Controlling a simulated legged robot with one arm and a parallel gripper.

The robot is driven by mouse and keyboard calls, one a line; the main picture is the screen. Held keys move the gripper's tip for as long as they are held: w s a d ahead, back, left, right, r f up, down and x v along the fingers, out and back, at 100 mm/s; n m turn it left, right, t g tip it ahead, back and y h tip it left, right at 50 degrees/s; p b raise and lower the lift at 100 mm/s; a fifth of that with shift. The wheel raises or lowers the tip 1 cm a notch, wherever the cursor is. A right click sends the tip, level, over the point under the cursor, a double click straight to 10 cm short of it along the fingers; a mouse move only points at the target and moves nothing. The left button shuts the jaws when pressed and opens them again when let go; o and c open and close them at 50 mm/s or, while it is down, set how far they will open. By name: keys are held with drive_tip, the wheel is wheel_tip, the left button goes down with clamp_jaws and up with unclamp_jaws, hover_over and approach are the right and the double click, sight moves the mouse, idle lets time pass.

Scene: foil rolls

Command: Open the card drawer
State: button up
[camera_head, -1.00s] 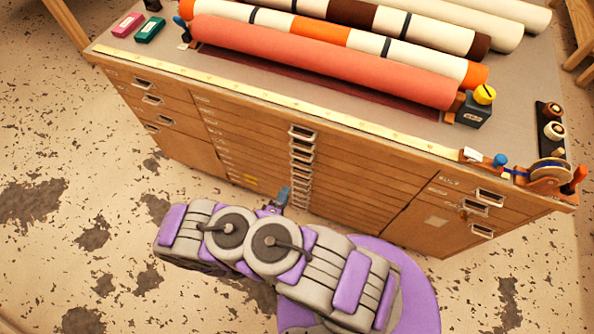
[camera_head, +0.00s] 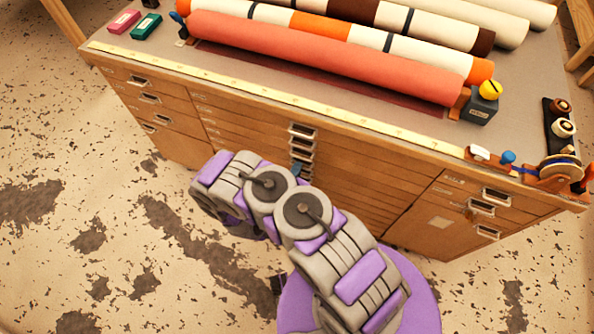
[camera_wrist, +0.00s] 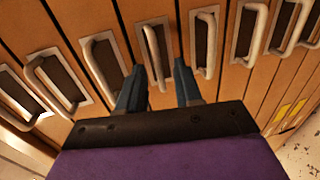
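The card drawer is not marked out by any label I can read. The wooden cabinet (camera_head: 370,172) has a middle stack of shallow drawers with metal pull handles (camera_head: 303,131), and all its drawers look shut. In the wrist view several of these handles run in a row. My gripper (camera_wrist: 160,82) points at the drawer fronts with its two blue fingers apart. One handle (camera_wrist: 155,50) shows between the fingertips; I cannot tell whether they touch it.
The cabinet top (camera_head: 240,65) carries a coral roll (camera_head: 320,58), several other rolls, a tape dispenser (camera_head: 555,172) and small boxes (camera_head: 146,27). Other drawers with handles sit at the left (camera_head: 150,97) and right (camera_head: 481,207). The stained floor (camera_head: 60,150) is clear on the left.

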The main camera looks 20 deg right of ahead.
drive_tip(key=shift+w+d+f, duration=0.1)
drive_tip(key=shift+w+d, duration=0.25)
drive_tip(key=shift+w, duration=0.15)
clamp_jaws()
drive_tip(key=shift+s+f, duration=0.1)
idle(1.2)
